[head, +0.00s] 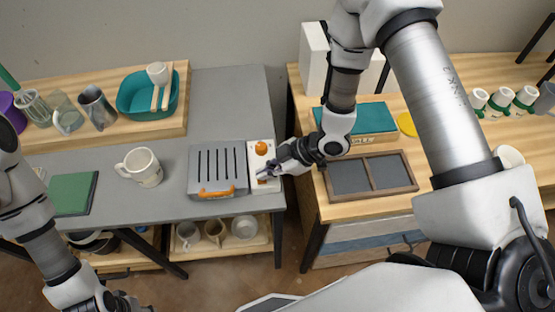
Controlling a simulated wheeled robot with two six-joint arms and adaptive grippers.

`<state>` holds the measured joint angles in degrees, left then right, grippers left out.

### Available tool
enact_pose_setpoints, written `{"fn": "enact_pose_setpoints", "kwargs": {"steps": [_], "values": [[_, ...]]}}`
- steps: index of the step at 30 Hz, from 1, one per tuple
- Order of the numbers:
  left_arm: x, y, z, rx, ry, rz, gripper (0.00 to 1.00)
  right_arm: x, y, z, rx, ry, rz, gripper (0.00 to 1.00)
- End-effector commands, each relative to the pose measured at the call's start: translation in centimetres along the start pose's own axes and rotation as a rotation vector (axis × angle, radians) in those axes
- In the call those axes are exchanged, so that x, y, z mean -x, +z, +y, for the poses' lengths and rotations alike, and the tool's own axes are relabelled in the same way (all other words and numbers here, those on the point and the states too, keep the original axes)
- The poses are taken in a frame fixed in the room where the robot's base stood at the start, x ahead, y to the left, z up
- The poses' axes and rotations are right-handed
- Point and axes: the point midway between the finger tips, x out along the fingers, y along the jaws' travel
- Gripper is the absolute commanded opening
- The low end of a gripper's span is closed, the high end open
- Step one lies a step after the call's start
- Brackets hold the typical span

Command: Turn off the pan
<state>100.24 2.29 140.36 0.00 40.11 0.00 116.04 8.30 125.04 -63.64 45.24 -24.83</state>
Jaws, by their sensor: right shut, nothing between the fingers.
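A grey slotted metal appliance (217,168), likely the pan, sits on the grey table with an orange handle (217,192) along its front. On its right side is a white control panel (254,149) with an orange knob (261,148) towards the back. My right gripper (263,174) is shut and empty over the front half of this panel. It is at or very near a small orange-brown part there, mostly hidden by the fingers; I cannot tell whether they touch. My left arm shows at the left edge, but its gripper is out of view.
A white mug (140,167) and a green board (73,194) are to the left on the table. A teal basin (146,96) stands on a wooden board behind. A framed slate tray (368,175) lies on the wooden table to the right, across a gap. The grey tabletop behind the appliance is clear.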

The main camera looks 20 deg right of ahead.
Motion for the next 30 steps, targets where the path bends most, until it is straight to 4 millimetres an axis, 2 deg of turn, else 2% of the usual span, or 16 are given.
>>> {"fn": "enact_pose_setpoints", "kwargs": {"steps": [1,5,6,8,12,16,21,30], "values": [[1.3,0.0,0.0,0.000,0.000,0.000,0.47,0.9,-1.1,0.3,0.002,0.001,0.001,0.00],[4.0,0.0,0.0,0.000,0.000,0.000,0.47,2.9,-3.6,0.8,0.001,0.005,0.001,0.00],[2.7,0.0,0.0,-0.001,0.000,0.001,0.47,3.1,-2.8,0.9,-0.005,0.011,0.002,0.00],[2.0,0.0,0.0,0.000,0.000,0.001,0.47,4.5,-2.6,0.8,-0.006,0.013,0.006,0.00],[1.9,0.0,0.0,0.000,0.000,0.000,0.47,8.1,-2.8,0.8,-0.005,0.013,0.008,0.00],[2.1,0.0,0.0,0.000,0.000,0.000,0.47,10.6,-2.9,0.8,-0.004,0.011,0.006,0.00],[2.2,0.0,0.0,0.000,0.000,0.000,0.47,11.9,-2.8,0.7,-0.002,0.008,0.003,0.00],[2.1,0.0,0.0,0.000,0.000,0.000,0.47,12.0,-2.7,0.7,0.000,0.007,0.002,0.00]]}}
